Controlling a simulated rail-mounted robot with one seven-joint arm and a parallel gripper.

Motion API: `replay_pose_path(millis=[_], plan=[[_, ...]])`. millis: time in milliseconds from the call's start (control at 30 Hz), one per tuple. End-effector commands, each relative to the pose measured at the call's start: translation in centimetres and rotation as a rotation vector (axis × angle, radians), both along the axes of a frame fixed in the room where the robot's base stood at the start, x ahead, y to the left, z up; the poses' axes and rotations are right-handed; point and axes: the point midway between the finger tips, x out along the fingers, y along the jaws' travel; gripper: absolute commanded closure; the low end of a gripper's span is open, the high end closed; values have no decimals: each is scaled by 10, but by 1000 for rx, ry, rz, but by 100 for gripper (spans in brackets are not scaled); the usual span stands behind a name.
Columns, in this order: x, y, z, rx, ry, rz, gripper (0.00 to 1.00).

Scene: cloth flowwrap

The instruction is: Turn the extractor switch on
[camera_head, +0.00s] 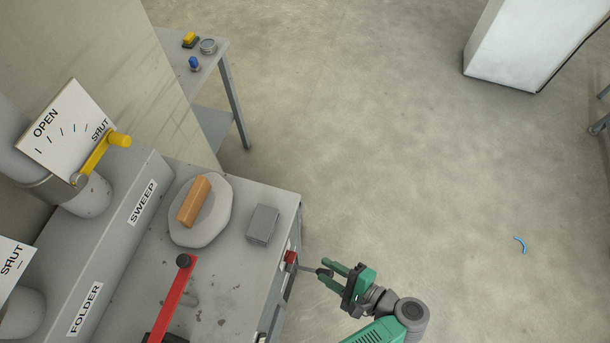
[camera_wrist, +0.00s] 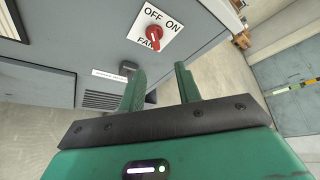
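In the wrist view, a red rotary switch (camera_wrist: 155,38) sits on a white plate (camera_wrist: 146,22) marked OFF, ON and FAN, on a grey panel. Which mark its knob points to is too small to tell. In the head view, the red switch (camera_head: 290,257) shows at the grey machine's right side. My gripper (camera_head: 325,268) is just right of it, its fingers pointing towards the machine. In the wrist view, my gripper (camera_wrist: 161,70) is open and empty, with a gap between its green fingers. The switch is beyond the fingertips, and I see no contact.
The machine top (camera_head: 232,285) holds a grey box (camera_head: 263,224), an orange block (camera_head: 194,202) on a pale pad (camera_head: 215,228), and a red lever (camera_head: 175,300). A yellow-handled valve (camera_head: 100,155) stands at left. A small table (camera_head: 208,62) stands behind. The floor at right is mostly clear.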

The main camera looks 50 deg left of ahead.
Motion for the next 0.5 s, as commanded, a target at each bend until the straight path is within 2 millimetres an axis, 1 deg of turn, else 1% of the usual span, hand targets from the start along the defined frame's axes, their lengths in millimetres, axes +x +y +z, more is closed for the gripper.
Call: replay_pose_path(millis=[33, 100, 200, 267, 500], plan=[[-11, 1, 4, 34, 48, 9, 66], [-18, 2, 2, 57, 76, 17, 66], [-19, 3, 0, 59, 79, 19, 66], [-21, 7, -2, 58, 79, 18, 66], [-35, 47, -13, 56, 76, 20, 66]])
